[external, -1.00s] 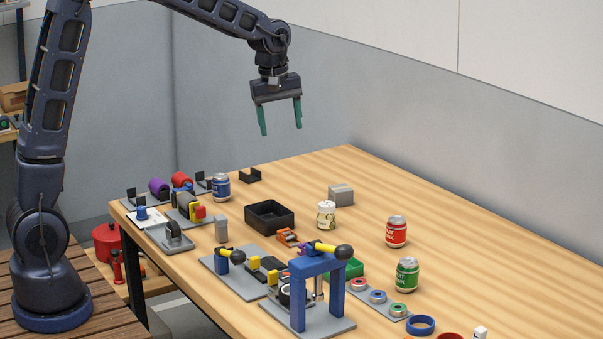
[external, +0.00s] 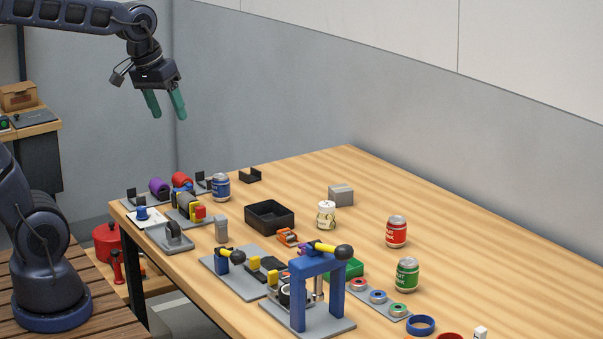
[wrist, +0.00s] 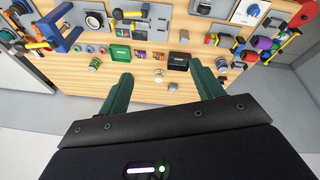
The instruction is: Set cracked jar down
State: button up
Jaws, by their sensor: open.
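A pale cream jar with dark crack-like markings (external: 326,215) stands upright on the wooden table, just right of a black tray (external: 285,232). A small pale shape (wrist: 158,76) between my fingers in the wrist view looks like the same jar, far off. My gripper (external: 168,112) is open and empty. It hangs in the air above and behind the table's far left corner, well away from the jar. Both green fingers are spread wide in the wrist view.
A red can (external: 396,231) and a green can (external: 407,275) stand right of the jar; a grey box (external: 341,194) sits behind it. A blue press frame (external: 333,292) and other fixtures crowd the near-left side. The table's far right is clear.

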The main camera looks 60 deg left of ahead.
jog(key=s+f+m, duration=0.2)
jog(key=s+m, duration=0.1)
jog(key=s, duration=0.6)
jog(key=shift+s+f+m+t, duration=0.25)
jog(key=shift+s+m+t, duration=0.05)
jog(key=shift+m+t, duration=0.1)
